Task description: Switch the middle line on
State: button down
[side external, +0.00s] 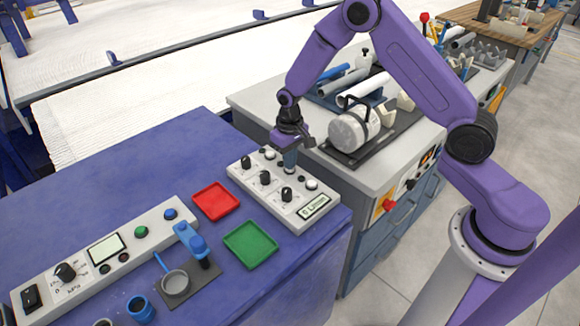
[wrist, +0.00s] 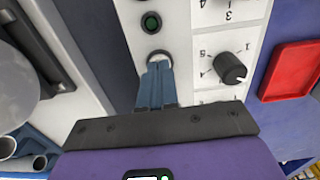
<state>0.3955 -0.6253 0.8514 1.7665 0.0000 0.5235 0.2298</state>
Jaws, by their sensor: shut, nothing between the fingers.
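The grey control box (side external: 243,178) stands on the blue bench, with three black knobs in a row, pale round buttons and a small display (side external: 314,206). The middle knob (side external: 265,177) is beside my gripper (side external: 290,168). My gripper is shut and empty, pointing down with its blue fingertips at the middle row of the box. In the wrist view, my fingertips (wrist: 158,63) are at a pale round button (wrist: 160,57), partly covering it; contact is hard to tell. A dark lamp with a green centre (wrist: 151,22) and a black knob (wrist: 230,68) show nearby.
A red tray (side external: 215,201) and a green tray (side external: 250,244) lie left of the box. A longer control panel (side external: 105,250) with a blue tool stands further left. A grey bench with pipes (side external: 360,90) and a white cylinder (side external: 353,128) is behind right.

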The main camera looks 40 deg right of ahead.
jog(key=shift+f, duration=0.25)
dwell(0.5)
jog(key=shift+r, duration=3.5)
jog(key=shift+s+a+r, duration=0.25)
jog(key=s+a+r+n, duration=0.35)
jog(key=s+r, duration=0.25)
jog(key=s, duration=0.2)
jog(key=s+r+n, duration=0.2)
jog(key=s+n, duration=0.1)
jog(key=s, duration=0.5)
jog(key=s+d+r+n, duration=0.1)
jog(key=s+r+n, duration=0.1)
jog(key=s, duration=0.7)
jog(key=s+d+r+n, duration=0.1)
jog(key=s+n, duration=0.3)
jog(key=s, duration=0.5)
jog(key=shift+d+r, duration=0.25)
jog(key=shift+r, duration=0.65)
